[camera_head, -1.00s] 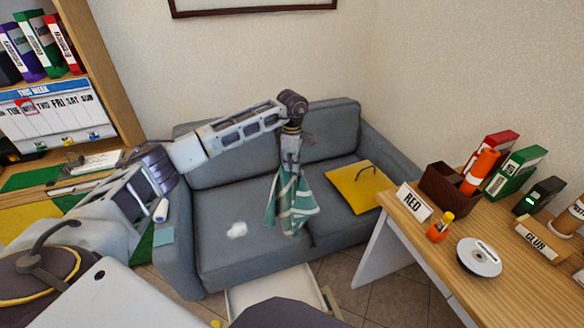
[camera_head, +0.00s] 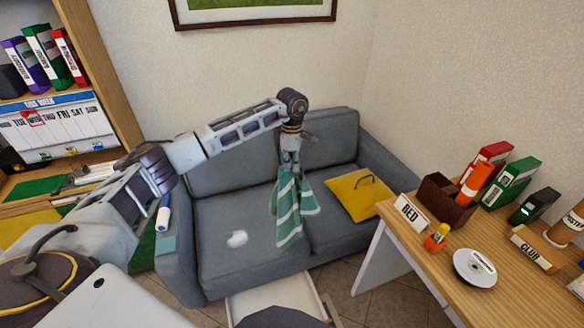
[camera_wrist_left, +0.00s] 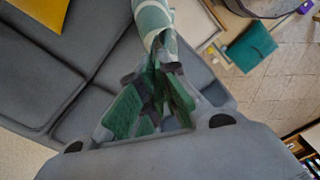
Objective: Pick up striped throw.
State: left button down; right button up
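The striped throw (camera_head: 288,215) is green with pale stripes. It hangs in folds below my left gripper (camera_head: 291,168), in front of the middle of the grey sofa (camera_head: 225,220). The gripper is shut on its upper end, and the throw appears clear of the seat. In the left wrist view, the throw (camera_wrist_left: 153,20) comes out beyond the fingertips of the left gripper (camera_wrist_left: 158,68). Green patches also show between the finger links; I cannot tell whether they are cloth. My right gripper is not in view.
A yellow cushion (camera_head: 355,193) lies on the sofa's right seat, and a small white crumpled thing (camera_head: 237,239) on its left seat. A wooden desk (camera_head: 515,285) with a disc (camera_head: 474,266) and binders stands at right. A bookshelf (camera_head: 100,50) stands at left.

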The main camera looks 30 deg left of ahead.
pick_arm(q)
notch_tip(320, 180, up, 6)
jog(key=p, duration=0.3)
jog(key=shift+f, duration=0.15)
